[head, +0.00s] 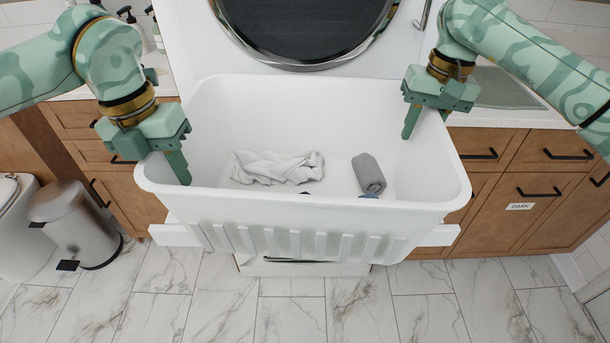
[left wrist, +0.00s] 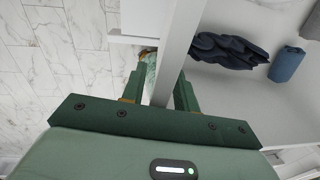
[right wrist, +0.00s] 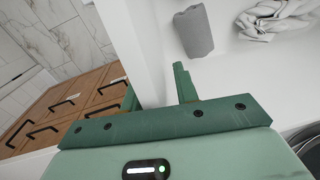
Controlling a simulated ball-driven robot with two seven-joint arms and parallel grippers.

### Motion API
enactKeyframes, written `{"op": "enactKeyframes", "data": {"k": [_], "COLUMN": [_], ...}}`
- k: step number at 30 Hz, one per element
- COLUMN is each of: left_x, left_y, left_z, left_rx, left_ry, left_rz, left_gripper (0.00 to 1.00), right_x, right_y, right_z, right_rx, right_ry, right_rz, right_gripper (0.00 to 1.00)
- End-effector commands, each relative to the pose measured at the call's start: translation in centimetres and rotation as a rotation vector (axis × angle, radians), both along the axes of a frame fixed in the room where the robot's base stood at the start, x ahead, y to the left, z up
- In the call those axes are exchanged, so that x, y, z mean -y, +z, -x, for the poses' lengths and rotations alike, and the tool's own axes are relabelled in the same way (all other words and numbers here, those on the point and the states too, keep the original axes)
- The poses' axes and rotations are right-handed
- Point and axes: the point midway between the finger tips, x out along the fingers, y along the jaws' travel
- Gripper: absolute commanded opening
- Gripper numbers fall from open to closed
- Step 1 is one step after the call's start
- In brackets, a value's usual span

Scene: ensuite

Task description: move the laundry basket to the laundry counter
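The white laundry basket (head: 300,207) is held up in front of me, above the floor and before the washing machine. Inside lie a crumpled white cloth (head: 277,167) and a rolled grey towel (head: 368,174). The left wrist view also shows a dark blue cloth (left wrist: 230,50) and a blue roll (left wrist: 286,64) in it. My left gripper (head: 180,160) straddles the left wall and looks shut on it. My right gripper (head: 425,115) straddles the right wall in the same way. The laundry counter (head: 500,117) shows at the right, partly hidden by my right arm.
A front-loading machine (head: 310,30) with a dark round door stands behind the basket. Wooden cabinets (head: 540,205) with black handles stand at the right, one labelled DARK. A grey bin (head: 75,225) and a toilet (head: 15,210) are at the left. The marble floor (head: 210,300) in front is clear.

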Motion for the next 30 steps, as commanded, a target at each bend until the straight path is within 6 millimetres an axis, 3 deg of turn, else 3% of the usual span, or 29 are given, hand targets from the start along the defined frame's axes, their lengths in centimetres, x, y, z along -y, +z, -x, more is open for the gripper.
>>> {"op": "enactKeyframes", "data": {"k": [3,6,7,30], "left_x": [-0.01,-0.01,-0.01,-0.05], "left_y": [0.0,0.02,0.02,0.08], "left_z": [0.0,0.0,0.0,-0.01], "left_rx": [0.0,0.0,0.0,0.001], "left_ry": [0.0,0.0,0.0,0.001], "left_rz": [0.0,0.0,0.0,0.0], "left_gripper": [0.3,0.02,0.0,0.0], "right_x": [0.01,0.01,0.02,0.12], "right_y": [0.0,0.01,0.02,0.08], "right_z": [0.0,0.01,0.0,-0.02], "right_rx": [0.0,0.0,0.0,0.001], "right_ry": [0.0,0.0,0.0,-0.002], "right_rz": [0.0,0.0,0.0,0.001], "right_gripper": [0.3,0.02,0.0,0.0]}}
